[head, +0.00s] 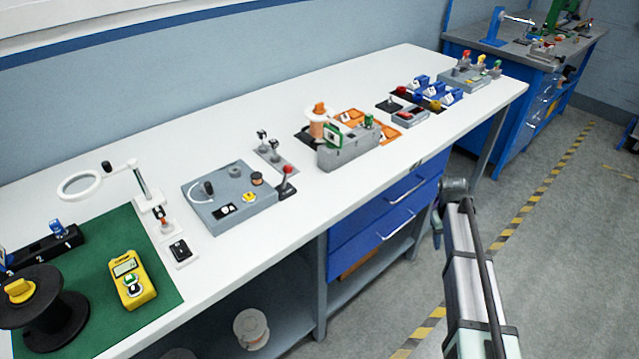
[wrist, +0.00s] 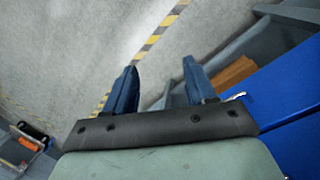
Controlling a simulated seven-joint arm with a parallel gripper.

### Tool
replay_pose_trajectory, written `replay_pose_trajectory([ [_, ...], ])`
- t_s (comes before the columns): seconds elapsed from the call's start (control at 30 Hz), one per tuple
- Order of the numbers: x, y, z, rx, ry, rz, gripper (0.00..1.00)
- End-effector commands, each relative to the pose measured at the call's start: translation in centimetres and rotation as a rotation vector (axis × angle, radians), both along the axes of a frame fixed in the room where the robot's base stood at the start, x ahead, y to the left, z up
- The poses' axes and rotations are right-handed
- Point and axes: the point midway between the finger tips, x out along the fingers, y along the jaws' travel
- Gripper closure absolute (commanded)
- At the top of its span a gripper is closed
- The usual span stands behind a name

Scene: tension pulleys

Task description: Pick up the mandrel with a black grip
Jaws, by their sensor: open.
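I cannot tell for sure which piece is the mandrel with a black grip. Small dark-topped posts (head: 263,139) stand on a narrow grey base near the middle of the white bench in the head view. A black knob (head: 208,187) also shows on the grey plate, and a small post (head: 390,102) stands on a black base further right. My gripper (head: 438,225) is off the bench's front edge, in front of the blue drawers. The wrist view shows its two dark blue fingers (wrist: 159,66) spread apart with nothing between them. No mandrel shows in the wrist view.
The white bench (head: 330,85) has free room along its back. A grey plate (head: 228,208) with knobs, a grey block (head: 345,150) and a green mat (head: 185,293) with a yellow meter (head: 132,278) lie on it. Blue drawers (head: 380,225) with handles are close to my gripper.

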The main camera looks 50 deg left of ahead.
Motion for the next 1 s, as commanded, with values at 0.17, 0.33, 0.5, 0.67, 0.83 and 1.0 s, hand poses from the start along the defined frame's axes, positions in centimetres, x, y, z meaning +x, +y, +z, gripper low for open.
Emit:
replay_pose_trajectory([
  [0.17, 0.5, 7.4, 7.5, 0.021, -0.059, 0.092, 0.45],
  [0.33, -0.4, 13.3, 14.7, 0.041, -0.109, 0.172, 0.45],
  [0.5, -2.0, 18.4, 21.5, 0.059, -0.152, 0.241, 0.45],
  [0.67, -4.4, 23.1, 28.4, 0.083, -0.193, 0.308, 0.45],
  [0.83, -10.9, 29.2, 34.7, 0.119, -0.204, 0.391, 0.45],
  [1.0, -19.7, 34.1, 35.0, 0.147, -0.151, 0.446, 0.45],
])
